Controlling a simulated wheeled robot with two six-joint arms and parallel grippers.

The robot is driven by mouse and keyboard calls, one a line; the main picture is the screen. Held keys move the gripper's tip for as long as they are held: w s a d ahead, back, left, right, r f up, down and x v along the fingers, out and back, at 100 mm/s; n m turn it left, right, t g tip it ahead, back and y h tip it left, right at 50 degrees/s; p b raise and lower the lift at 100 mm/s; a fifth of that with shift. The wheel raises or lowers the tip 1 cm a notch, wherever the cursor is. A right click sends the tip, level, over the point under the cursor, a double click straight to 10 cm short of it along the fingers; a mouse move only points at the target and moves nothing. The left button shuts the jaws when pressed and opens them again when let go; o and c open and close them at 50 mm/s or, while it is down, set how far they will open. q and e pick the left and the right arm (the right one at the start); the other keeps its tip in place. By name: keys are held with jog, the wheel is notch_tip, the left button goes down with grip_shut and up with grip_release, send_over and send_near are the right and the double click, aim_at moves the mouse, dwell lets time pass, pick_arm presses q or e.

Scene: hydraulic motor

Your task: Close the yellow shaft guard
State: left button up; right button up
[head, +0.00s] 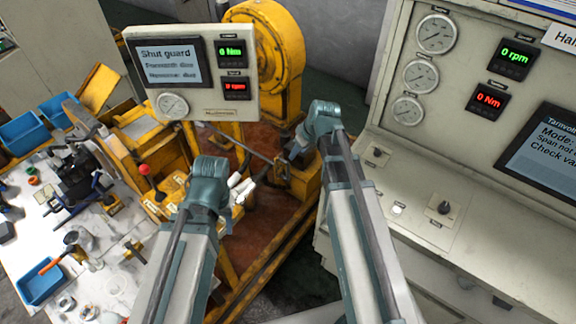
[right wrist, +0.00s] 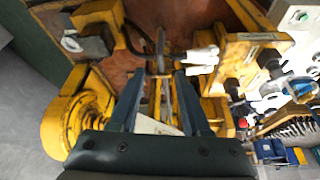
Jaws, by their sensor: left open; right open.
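The yellow test rig (head: 262,270) stands in the middle of the head view, with a thin metal shaft (head: 237,142) across it. Its display (head: 168,62) reads "Shut guard".
A round yellow housing (head: 275,45) stands behind the display; it also shows in the right wrist view (right wrist: 75,115). White cylindrical parts (head: 242,188) lie near my left gripper. A control console (head: 440,185) flanks the right. A cluttered bench (head: 125,285) with blue bins is at left.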

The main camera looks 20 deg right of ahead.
aim_at(288, 166)
jog(key=b+x, duration=1.2)
jog(key=x, duration=0.1)
jog(key=shift+a+f, duration=0.1)
jog(key=shift+f, duration=0.3)
grip_shut()
dwell(1.0)
